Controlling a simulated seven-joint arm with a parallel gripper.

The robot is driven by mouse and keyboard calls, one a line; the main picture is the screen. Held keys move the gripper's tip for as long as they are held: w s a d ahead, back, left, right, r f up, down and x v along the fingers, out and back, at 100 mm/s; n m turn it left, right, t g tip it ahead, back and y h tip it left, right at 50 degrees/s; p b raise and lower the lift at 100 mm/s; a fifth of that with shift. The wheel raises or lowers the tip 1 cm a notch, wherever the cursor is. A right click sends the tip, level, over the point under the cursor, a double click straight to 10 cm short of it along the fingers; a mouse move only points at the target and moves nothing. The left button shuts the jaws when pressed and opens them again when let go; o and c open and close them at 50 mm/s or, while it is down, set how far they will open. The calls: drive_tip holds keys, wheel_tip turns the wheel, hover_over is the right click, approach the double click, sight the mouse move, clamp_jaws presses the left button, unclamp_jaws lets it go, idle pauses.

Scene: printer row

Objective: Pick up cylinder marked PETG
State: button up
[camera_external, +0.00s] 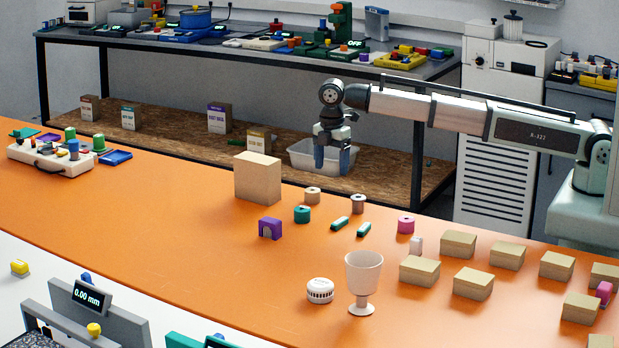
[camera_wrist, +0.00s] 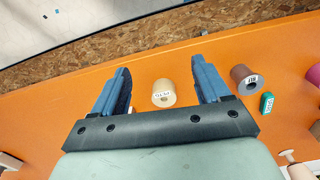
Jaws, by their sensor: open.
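A teal cylinder (camera_external: 302,214) and a magenta one (camera_external: 406,225) stand nearby. My gripper (camera_external: 333,160) is open and empty, fingers pointing down, above the orange table's far side.
A tall tan box (camera_external: 257,178) stands left of the cylinders. Green blocks (camera_external: 341,223), a purple arch (camera_external: 270,228), a white goblet (camera_external: 363,275) and a white round puck (camera_external: 320,290) are nearby. Several tan boxes (camera_external: 458,243) fill the right. The table's left middle is clear.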

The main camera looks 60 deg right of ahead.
drive_tip(key=w+a+r+n, duration=0.1)
drive_tip(key=a+r+n, duration=0.3)
drive_tip(key=a+r, duration=0.35)
hover_over(312, 190)
drive_tip(key=f, duration=0.7)
drive_tip(key=shift+s+d+f, duration=0.1)
drive_tip(key=shift+d+f, duration=0.1)
drive_tip(key=shift+f, duration=0.2)
drive_tip(key=shift+a+f, duration=0.15)
drive_tip(key=shift+f, duration=1.2)
drive_tip(key=shift+a+f, duration=0.1)
drive_tip(key=shift+f, duration=1.2)
drive_tip(key=c, duration=1.1)
